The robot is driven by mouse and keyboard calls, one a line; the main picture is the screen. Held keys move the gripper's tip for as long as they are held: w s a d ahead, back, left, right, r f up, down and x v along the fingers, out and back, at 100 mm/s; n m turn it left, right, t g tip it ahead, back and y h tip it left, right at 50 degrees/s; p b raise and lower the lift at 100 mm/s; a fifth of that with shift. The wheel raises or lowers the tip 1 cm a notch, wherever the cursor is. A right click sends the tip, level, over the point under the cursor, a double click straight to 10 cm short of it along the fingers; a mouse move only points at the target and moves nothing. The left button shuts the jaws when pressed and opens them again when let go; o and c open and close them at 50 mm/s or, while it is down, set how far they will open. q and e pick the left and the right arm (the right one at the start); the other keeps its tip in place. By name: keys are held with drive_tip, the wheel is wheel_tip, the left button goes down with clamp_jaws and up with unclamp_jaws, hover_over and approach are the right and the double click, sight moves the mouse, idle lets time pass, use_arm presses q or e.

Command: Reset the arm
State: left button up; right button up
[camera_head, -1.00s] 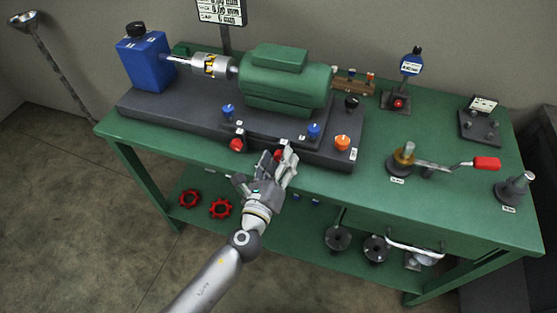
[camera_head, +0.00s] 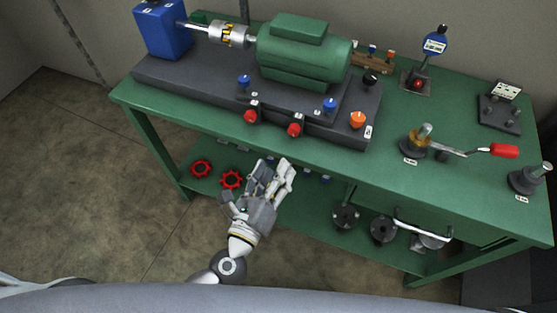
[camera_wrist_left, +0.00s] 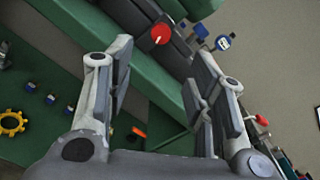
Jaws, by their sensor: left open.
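My left gripper (camera_head: 272,180) is open and empty in the head view. It hangs in front of the green workbench (camera_head: 450,205), below the front edge of its top and apart from it. On the bench stands a green motor (camera_head: 303,52) on a dark base (camera_head: 185,85) with several coloured knobs. Two red knobs, one on the left (camera_head: 250,117) and one on the right (camera_head: 293,130), sit on the front of the base. In the left wrist view the open fingers (camera_wrist_left: 160,100) frame the bench edge, with a red knob (camera_wrist_left: 160,34) beyond them. My right gripper is not in view.
A blue container (camera_head: 162,28) stands at the back left. A crank with a red handle (camera_head: 504,151) and a dark post (camera_head: 529,178) stand on the right. Red handwheels (camera_head: 231,180) lie on the lower shelf. The floor (camera_head: 80,190) at left is clear.

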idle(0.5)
use_arm(q)
drive_tip(key=s+a+f+n+g+y, duration=0.2)
drive_tip(key=a+f+n+g, duration=0.15)
drive_tip(key=f, duration=0.75)
drive_tip(key=s+a+f+n+g+y, duration=0.15)
drive_tip(key=a+f+n, duration=0.35)
drive_tip(key=f, duration=0.6)
drive_tip(key=s+a+f+n+g+y, duration=0.1)
drive_tip(key=s+a+f+n+g, duration=0.3)
drive_tip(key=f, duration=0.7)
drive_tip(key=s+a+f+n+g, duration=0.2)
drive_tip(key=s+f+n, duration=0.3)
drive_tip(key=s, duration=0.3)
drive_tip(key=s+a+f+n+g, duration=0.2)
drive_tip(key=s+f+n, duration=0.4)
drive_tip(key=s, duration=0.3)
drive_tip(key=s+a+f+n+g+y, duration=0.1)
drive_tip(key=s+a+f+n+g, duration=0.2)
drive_tip(key=s+f+n, duration=0.3)
drive_tip(key=s, duration=0.3)
drive_tip(key=shift+n, duration=0.35)
